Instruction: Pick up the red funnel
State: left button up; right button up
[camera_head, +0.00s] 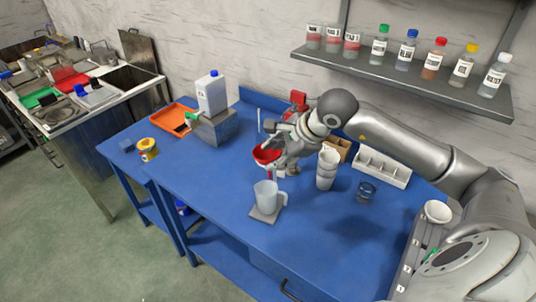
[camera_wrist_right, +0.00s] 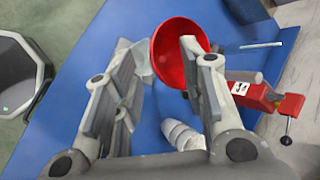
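The red funnel (camera_head: 267,155) shows in the head view with its wide mouth up and its narrow spout pointing down, just behind and above the clear jug (camera_head: 265,195). What supports it is not clear. My right gripper (camera_head: 279,148) is right at the funnel, on its right side. In the right wrist view the two fingers (camera_wrist_right: 156,45) are spread apart. The funnel (camera_wrist_right: 172,55) lies beyond the fingertips, partly covered by the right finger. I cannot tell whether a finger touches it. My left gripper is not in view.
The jug stands on a grey plate (camera_head: 262,215). White stacked cups (camera_head: 327,169) and a white rack (camera_head: 383,168) stand to the right. A red device (camera_wrist_right: 268,96) is close to the right finger. A shelf (camera_head: 403,80) of bottles hangs above.

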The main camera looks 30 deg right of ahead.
jog(key=shift+x, duration=1)
jog(key=shift+r, duration=0.1)
grip_shut()
jog(key=shift+r, duration=0.1)
